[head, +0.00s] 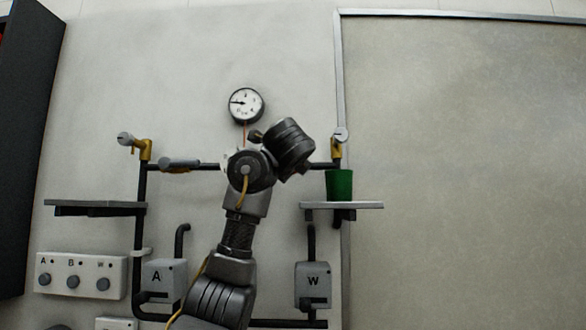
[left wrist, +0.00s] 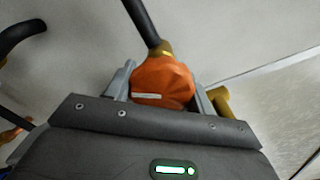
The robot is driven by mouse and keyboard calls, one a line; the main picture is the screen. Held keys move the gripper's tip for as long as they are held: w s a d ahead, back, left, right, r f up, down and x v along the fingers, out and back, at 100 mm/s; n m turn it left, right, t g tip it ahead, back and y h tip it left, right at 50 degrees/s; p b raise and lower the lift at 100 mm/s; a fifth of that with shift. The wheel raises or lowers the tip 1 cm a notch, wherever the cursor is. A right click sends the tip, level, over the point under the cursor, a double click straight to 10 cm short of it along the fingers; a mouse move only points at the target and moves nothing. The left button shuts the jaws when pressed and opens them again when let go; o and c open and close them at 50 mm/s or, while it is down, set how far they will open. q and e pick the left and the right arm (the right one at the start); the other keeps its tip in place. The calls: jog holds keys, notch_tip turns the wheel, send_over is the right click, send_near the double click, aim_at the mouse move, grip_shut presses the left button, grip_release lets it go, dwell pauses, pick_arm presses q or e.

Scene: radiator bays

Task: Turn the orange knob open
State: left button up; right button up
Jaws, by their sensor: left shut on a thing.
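The orange knob (left wrist: 162,80) shows in the left wrist view, mounted on a brass fitting with a dark pipe above it. A white line on its face lies nearly level in that view. My left gripper (left wrist: 161,96) has one grey finger on each side of the knob and is shut on it. In the head view my left arm reaches up the middle to the wall pipe. The arm hides the knob and the fingers there. My right gripper is in neither view.
A gauge (head: 246,105) hangs above my wrist. A green cup (head: 339,185) stands on the right shelf (head: 360,205), close to the arm. An empty shelf (head: 95,207), a control panel (head: 80,276) and boxes marked A (head: 165,282) and W (head: 313,284) line the wall.

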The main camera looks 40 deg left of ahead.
pick_arm(q)
jog(key=n+b, duration=0.1)
jog(key=n, duration=0.4)
jog(key=shift+r+n, duration=0.1)
jog(key=shift+n, duration=0.2)
jog(key=n+b, duration=0.1)
jog(key=n, duration=0.4)
jog(key=n+b, duration=0.1)
jog(key=n, duration=0.4)
jog(key=shift+n, duration=0.4)
jog(key=n+b, duration=0.1)
jog(key=n, duration=0.3)
jog(key=shift+n+b, duration=0.3)
jog(key=shift+b, duration=0.05)
jog(key=n+b, duration=0.1)
jog(key=n, duration=0.4)
jog(key=shift+a+b, duration=0.1)
jog(key=shift+b, duration=0.25)
jog(key=n+b, duration=0.1)
jog(key=n, duration=0.4)
jog(key=shift+s+n+b, duration=0.1)
jog(key=shift+n+b, duration=0.25)
jog(key=shift+n, duration=0.05)
jog(key=n+b, duration=0.1)
jog(key=n, duration=0.9)
jog(key=shift+a, duration=0.15)
